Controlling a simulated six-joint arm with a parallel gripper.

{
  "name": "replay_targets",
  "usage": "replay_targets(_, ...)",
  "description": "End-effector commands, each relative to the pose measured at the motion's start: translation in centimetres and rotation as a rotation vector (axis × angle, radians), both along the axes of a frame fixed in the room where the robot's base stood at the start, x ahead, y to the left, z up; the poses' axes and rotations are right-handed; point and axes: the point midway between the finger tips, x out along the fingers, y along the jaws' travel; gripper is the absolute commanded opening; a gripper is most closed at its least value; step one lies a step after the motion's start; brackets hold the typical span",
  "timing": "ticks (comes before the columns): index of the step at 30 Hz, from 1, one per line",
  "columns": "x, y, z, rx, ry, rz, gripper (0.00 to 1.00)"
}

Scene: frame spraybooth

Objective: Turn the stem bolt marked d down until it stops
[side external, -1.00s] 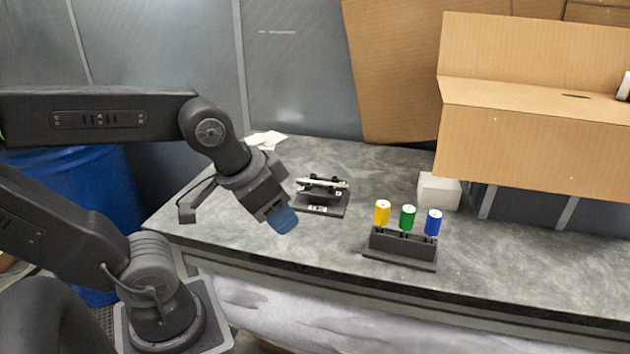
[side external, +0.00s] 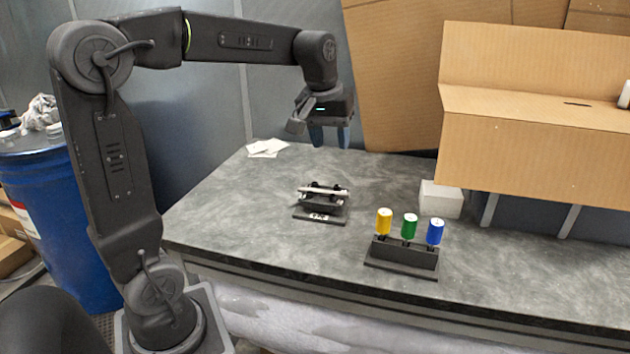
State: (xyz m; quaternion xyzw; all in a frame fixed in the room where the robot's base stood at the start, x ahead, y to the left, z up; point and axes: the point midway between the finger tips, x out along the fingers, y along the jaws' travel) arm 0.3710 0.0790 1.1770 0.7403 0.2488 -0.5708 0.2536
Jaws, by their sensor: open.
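My gripper (side external: 330,138) is open and empty, pointing down high above the back of the grey bench (side external: 240,220). A small black fixture (side external: 321,204) stands on the bench below it, with a pale bar (side external: 323,190) across its top and dark knobs at the bar. A small white label (side external: 319,217) sits on the fixture's front base, too small to read. I cannot make out a bolt marked d. My gripper is well apart from the fixture.
A black rack (side external: 402,258) holds upright yellow (side external: 384,221), green (side external: 409,226) and blue (side external: 435,231) cylinders to the right. A white block (side external: 441,198) and a large cardboard box (side external: 535,140) stand behind it. White papers (side external: 266,148) lie at the back left. The bench's left part is clear.

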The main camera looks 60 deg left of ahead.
Motion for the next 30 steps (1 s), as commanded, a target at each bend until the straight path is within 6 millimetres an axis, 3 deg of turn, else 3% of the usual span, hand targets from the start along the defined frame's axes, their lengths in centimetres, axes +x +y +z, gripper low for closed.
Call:
replay_targets(1,1.7,2.4,-0.6,-0.019,0.028,0.080,0.44)
replay_targets(6,5.7,9.8,-2.7,-0.077,0.097,0.331,0.44)
replay_targets(12,7.7,17.3,-6.3,-0.131,0.161,0.575,0.44)
replay_targets(15,8.0,19.6,-7.5,-0.146,0.180,0.649,0.44)
replay_targets(23,8.1,21.1,-9.3,-0.157,0.193,0.699,0.44)
replay_targets(30,8.0,21.0,-13.5,-0.157,0.195,0.697,0.44)
